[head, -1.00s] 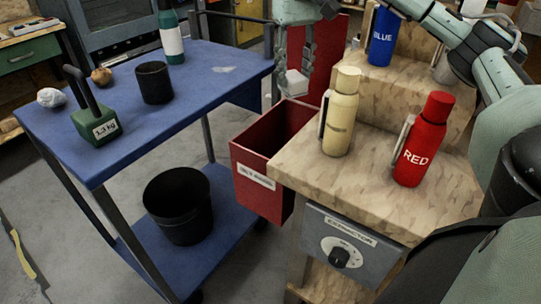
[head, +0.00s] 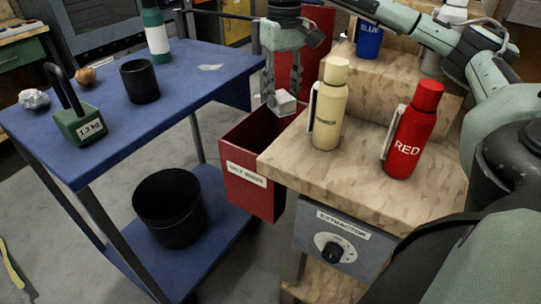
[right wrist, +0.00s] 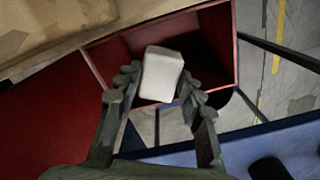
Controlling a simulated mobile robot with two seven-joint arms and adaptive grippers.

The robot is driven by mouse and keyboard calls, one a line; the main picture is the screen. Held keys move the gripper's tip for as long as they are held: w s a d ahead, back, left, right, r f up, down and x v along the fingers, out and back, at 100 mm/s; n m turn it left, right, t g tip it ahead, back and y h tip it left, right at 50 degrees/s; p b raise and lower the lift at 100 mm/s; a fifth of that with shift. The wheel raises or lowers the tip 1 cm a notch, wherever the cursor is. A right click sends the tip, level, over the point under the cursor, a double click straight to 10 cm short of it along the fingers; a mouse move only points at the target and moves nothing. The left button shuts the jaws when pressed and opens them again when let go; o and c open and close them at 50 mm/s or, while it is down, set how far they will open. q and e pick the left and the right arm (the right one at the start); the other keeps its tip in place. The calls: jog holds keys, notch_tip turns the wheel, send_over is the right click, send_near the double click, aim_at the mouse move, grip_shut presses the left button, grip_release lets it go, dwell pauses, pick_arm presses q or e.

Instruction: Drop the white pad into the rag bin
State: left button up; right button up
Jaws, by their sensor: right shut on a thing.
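The white pad (head: 285,103) is a small pale block. My right gripper (head: 283,97) is shut on it, pointing down over the open top of the red rag bin (head: 262,196), which has a white label on its front. In the right wrist view the pad (right wrist: 162,74) sits between the fingertips of the gripper (right wrist: 158,85), with the red bin's rim (right wrist: 236,45) and dark inside behind it. The bin's bottom is hidden in the head view. My left gripper is not in view.
A wooden bench (head: 290,152) with cream (head: 329,105), red (head: 412,130) and blue (head: 369,40) bottles stands right of the bin. A blue cart (head: 185,85) at left carries a green weight (head: 80,125), a black cup (head: 140,82) and a black bucket (head: 170,210).

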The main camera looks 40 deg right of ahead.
jog(key=o, duration=1.2)
jog(key=shift+o, duration=0.2)
jog(key=shift+r, duration=0.1)
notch_tip(320, 180, up, 12)
dwell(0.3)
